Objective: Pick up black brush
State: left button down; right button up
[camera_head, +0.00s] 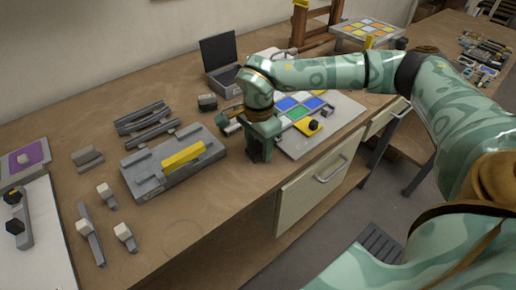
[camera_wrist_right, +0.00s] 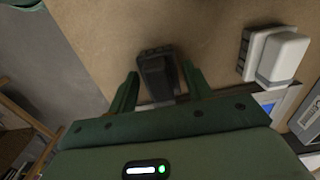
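In the right wrist view, a dark block-like thing, which looks like the black brush (camera_wrist_right: 158,72), lies on the wooden table between the two green fingers of my right gripper (camera_wrist_right: 160,88). The fingers are apart, with a narrow gap beside the dark thing. In the head view, my right gripper (camera_head: 260,151) points down at the table's front edge, left of the paint panel. It hides most of what is under it there. My left gripper is not in view.
A white-topped block (camera_wrist_right: 279,55) lies right of the gripper in the wrist view. The panel with coloured squares (camera_head: 330,133) bears a black knob (camera_head: 313,125). A grey box with a yellow bar (camera_head: 184,155) stands left. A black case (camera_head: 219,50) stands behind.

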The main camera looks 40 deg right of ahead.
jog(key=c, duration=0.6)
jog(key=shift+c, duration=0.3)
jog(key=shift+r, duration=0.25)
jog(key=r, duration=0.1)
jog(key=r+p, duration=0.2)
jog(key=r, duration=0.1)
jog(key=shift+s+d, duration=0.15)
jog(key=shift+s, duration=0.15)
jog(key=s+d+r+p, duration=0.3)
jog(key=s+r, duration=0.5)
jog(key=s, duration=0.4)
jog(key=shift+s+d+r, duration=0.25)
jog(key=shift+s+d, duration=0.15)
jog(key=shift+d, duration=0.05)
